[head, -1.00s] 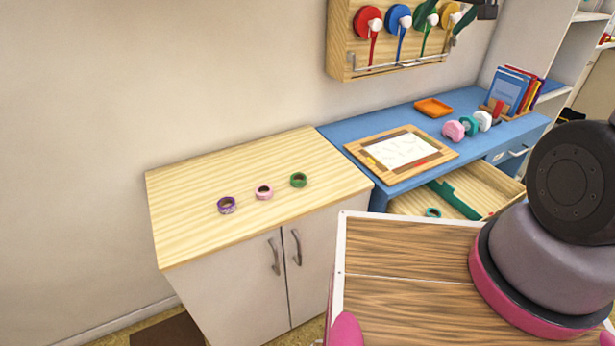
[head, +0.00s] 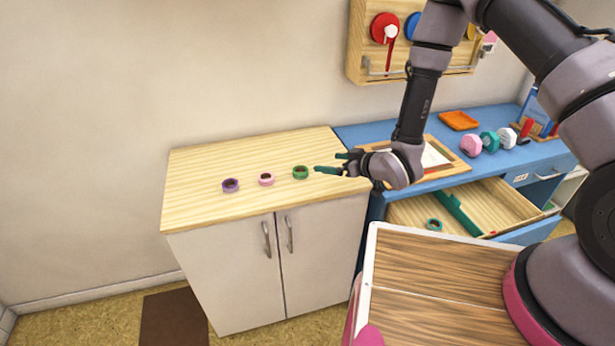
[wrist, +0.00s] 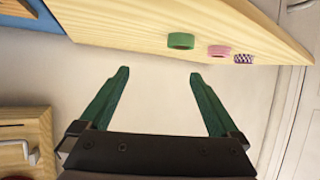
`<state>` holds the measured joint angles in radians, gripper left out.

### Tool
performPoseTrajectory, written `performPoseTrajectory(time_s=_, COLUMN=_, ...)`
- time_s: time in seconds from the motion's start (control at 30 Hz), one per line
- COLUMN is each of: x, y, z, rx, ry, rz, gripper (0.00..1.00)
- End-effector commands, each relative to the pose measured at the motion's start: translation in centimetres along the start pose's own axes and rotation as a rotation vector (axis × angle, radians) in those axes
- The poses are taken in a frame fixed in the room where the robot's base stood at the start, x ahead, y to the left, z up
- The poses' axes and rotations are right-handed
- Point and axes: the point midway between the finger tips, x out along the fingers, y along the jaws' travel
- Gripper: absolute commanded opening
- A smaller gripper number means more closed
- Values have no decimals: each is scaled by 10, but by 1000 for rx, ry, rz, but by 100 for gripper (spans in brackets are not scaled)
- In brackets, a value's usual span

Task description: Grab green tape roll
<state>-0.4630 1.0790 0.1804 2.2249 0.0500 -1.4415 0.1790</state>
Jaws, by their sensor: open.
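The green tape roll (head: 300,172) lies on the light wooden cabinet top (head: 200,205), rightmost of a row of three rolls. It also shows in the wrist view (wrist: 181,41), beyond my fingertips and a little right of the middle between them. My gripper (head: 328,170) is open and empty, just right of the green roll in the head view and apart from it. Its two green fingers (wrist: 157,74) are spread wide in the wrist view. Nothing hides the green roll.
A pink roll (head: 266,179) and a purple patterned roll (head: 230,185) lie left of the green one. A blue desk (head: 480,116) stands to the right, its open drawer (head: 500,203) holding a teal roll (head: 434,224). The cabinet top's left part is clear.

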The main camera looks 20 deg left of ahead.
Motion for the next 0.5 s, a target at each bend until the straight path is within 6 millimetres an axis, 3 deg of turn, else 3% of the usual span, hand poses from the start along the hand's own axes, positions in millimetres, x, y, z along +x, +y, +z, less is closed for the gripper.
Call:
performPoseTrajectory(time_s=0.03, x=3, y=-13, z=12, rx=-3, ry=8, rz=-22, gripper=98)
performPoseTrajectory(time_s=0.17, x=6, y=-30, z=22, rx=-12, ry=35, rz=-53, gripper=98)
performPoseTrajectory(time_s=0.5, x=52, y=-35, z=22, rx=-16, ry=42, rz=-59, gripper=98)
